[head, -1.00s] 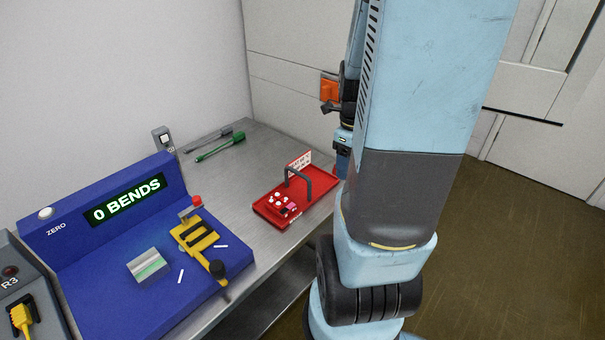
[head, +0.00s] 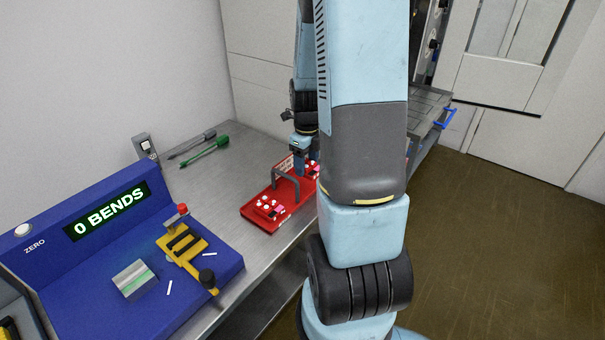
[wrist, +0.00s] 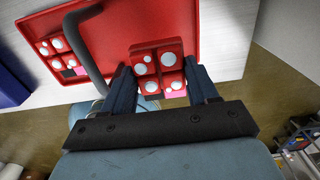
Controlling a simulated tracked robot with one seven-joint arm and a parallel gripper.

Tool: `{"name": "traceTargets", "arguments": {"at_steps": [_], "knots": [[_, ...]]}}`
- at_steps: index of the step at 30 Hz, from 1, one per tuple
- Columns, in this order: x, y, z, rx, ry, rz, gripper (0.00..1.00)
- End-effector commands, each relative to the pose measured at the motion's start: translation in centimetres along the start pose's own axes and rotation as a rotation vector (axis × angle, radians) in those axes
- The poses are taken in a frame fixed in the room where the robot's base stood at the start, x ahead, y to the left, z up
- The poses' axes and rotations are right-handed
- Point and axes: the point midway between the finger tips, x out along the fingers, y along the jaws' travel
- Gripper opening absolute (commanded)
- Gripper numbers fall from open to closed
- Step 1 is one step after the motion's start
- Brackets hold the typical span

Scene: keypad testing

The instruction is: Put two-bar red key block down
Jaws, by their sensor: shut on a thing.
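My gripper (wrist: 160,88) is shut on a red key block (wrist: 157,62) with white round buttons and a pink patch. I cannot make out its bar marking. In the head view my gripper (head: 303,158) is at the right end of the red tray (head: 252,213), and the held block (head: 312,169) shows partly beside my arm. The block is over the tray's right part; I cannot tell if it touches the floor. A similar red block (head: 268,208) sits in the tray's left part, also in the wrist view (wrist: 62,55).
A grey handle (head: 284,176) arches over the tray's middle, close beside my gripper (wrist: 88,50). A blue bend tester (head: 165,290) with a yellow clamp stands left. Green and grey tools (head: 205,150) lie behind on the metal bench (head: 215,190).

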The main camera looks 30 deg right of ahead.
Motion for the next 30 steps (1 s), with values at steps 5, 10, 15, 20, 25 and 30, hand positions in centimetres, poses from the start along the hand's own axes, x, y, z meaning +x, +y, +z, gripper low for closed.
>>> {"name": "traceTargets", "arguments": {"at_steps": [5, 10, 15, 20, 25, 30], "knots": [[1.7, -0.3, 1.3, -0.001, 0.002, 0.001, 0.24], [2.2, -0.5, 1.7, 0.000, 0.000, 0.000, 0.24], [3.1, -0.6, 2.2, 0.000, 0.001, 0.002, 0.24], [5.2, -0.6, 2.1, 0.001, 0.002, 0.002, 0.24], [5.8, -0.6, 2.2, 0.001, -0.002, 0.000, 0.24], [5.8, -0.6, 2.2, 0.001, -0.001, 0.000, 0.24]]}}
